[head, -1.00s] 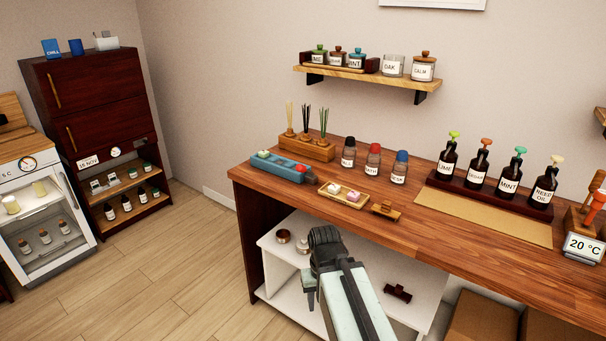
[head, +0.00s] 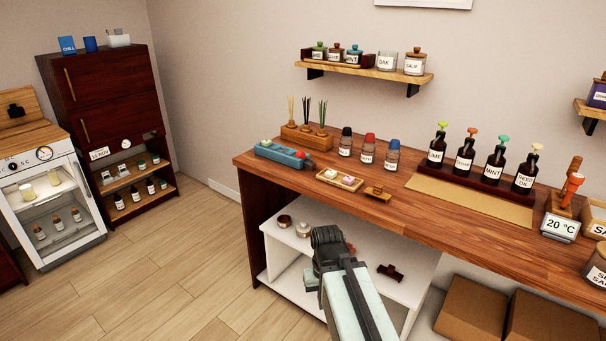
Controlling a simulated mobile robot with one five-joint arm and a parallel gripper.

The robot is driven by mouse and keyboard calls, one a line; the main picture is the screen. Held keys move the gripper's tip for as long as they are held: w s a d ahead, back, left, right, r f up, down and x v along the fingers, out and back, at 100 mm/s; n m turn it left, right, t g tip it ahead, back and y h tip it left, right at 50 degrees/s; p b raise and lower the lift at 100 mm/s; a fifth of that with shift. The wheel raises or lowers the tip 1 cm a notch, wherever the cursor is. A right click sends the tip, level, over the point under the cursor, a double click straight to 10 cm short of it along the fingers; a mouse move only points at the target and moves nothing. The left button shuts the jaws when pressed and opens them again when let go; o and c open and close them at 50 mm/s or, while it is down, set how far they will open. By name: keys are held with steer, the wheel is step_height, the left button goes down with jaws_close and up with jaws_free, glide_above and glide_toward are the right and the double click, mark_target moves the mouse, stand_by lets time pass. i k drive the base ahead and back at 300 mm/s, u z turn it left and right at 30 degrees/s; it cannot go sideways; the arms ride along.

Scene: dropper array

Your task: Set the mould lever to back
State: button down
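A long blue mould (head: 278,152) lies on the wooden bench near its far left corner. A green piece (head: 266,143) sits at its left end. A red knob with a dark part (head: 301,155) sits at its right end; it may be the lever, but it is too small to tell which way it is set. My gripper (head: 326,238) is in front of the bench and lower in the picture, apart from the mould. It is seen from behind, and its fingertips are hidden. Nothing can be seen held in it.
A wooden tray (head: 325,180) with small coloured pieces, several bottles and a reed diffuser stand (head: 306,140) are near the mould. A white shelf unit (head: 273,262) is under the bench. The wooden floor (head: 185,270) to the left is clear.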

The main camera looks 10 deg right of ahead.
mark_target(300, 154)
steer(key=z, duration=0.2)
steer(key=k, duration=0.1)
steer(key=u, duration=0.75)
steer(key=i, duration=1.25)
steer(key=u, duration=0.4)
steer(key=k, duration=0.9)
steer(key=u, duration=0.15)
steer(key=i, duration=0.95)
steer(key=z, duration=0.1)
